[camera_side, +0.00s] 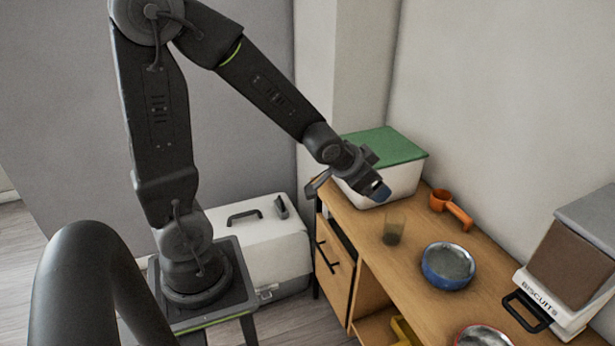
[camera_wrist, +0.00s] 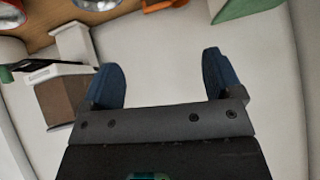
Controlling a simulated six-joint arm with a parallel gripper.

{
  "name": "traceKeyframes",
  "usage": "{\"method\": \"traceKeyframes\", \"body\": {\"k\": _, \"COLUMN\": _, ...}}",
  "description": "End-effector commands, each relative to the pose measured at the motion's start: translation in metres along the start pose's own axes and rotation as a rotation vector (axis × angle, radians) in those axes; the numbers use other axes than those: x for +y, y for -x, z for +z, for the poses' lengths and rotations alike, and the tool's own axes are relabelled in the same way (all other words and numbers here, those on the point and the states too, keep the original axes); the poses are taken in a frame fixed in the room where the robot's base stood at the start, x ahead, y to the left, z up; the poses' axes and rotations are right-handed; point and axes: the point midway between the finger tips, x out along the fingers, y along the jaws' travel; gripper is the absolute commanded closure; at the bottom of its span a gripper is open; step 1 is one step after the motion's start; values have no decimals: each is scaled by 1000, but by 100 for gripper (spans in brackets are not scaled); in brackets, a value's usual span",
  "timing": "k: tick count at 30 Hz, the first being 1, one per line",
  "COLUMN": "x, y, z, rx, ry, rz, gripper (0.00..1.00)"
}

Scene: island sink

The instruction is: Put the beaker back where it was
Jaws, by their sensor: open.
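A see-through greyish beaker (camera_side: 393,228) stands upright on the wooden counter, left of the blue bowl, in the side view. My gripper (camera_side: 380,192) is raised above the counter near the green-lidded box, behind and above the beaker and apart from it. In the wrist view my gripper (camera_wrist: 165,80) shows two blue fingertips spread wide with nothing between them. The beaker is not clearly seen in the wrist view.
A white box with a green lid (camera_side: 385,147) stands at the counter's far end. Bare wood surrounds the beaker.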

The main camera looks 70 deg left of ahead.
Motion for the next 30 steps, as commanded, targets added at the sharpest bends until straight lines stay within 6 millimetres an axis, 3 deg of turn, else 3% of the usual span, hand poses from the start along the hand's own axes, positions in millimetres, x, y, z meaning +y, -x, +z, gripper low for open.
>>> {"method": "traceKeyframes", "body": {"k": 1, "x": 6, "y": 24, "z": -6, "rx": -13, "ry": 6, "rz": 2, "gripper": 15}}
{"method": "traceKeyframes", "body": {"k": 4, "x": 17, "y": 67, "z": -4, "rx": -73, "ry": 22, "rz": 17, "gripper": 15}}
{"method": "traceKeyframes", "body": {"k": 9, "x": 36, "y": 136, "z": 14, "rx": -170, "ry": 48, "rz": 68, "gripper": 15}}
{"method": "traceKeyframes", "body": {"k": 15, "x": 51, "y": 189, "z": 39, "rx": -252, "ry": 57, "rz": 127, "gripper": 15}}
{"method": "traceKeyframes", "body": {"k": 20, "x": 55, "y": 203, "z": 48, "rx": -281, "ry": 57, "rz": 146, "gripper": 15}}
{"method": "traceKeyframes", "body": {"k": 30, "x": 55, "y": 203, "z": 48, "rx": -283, "ry": 57, "rz": 146, "gripper": 15}}
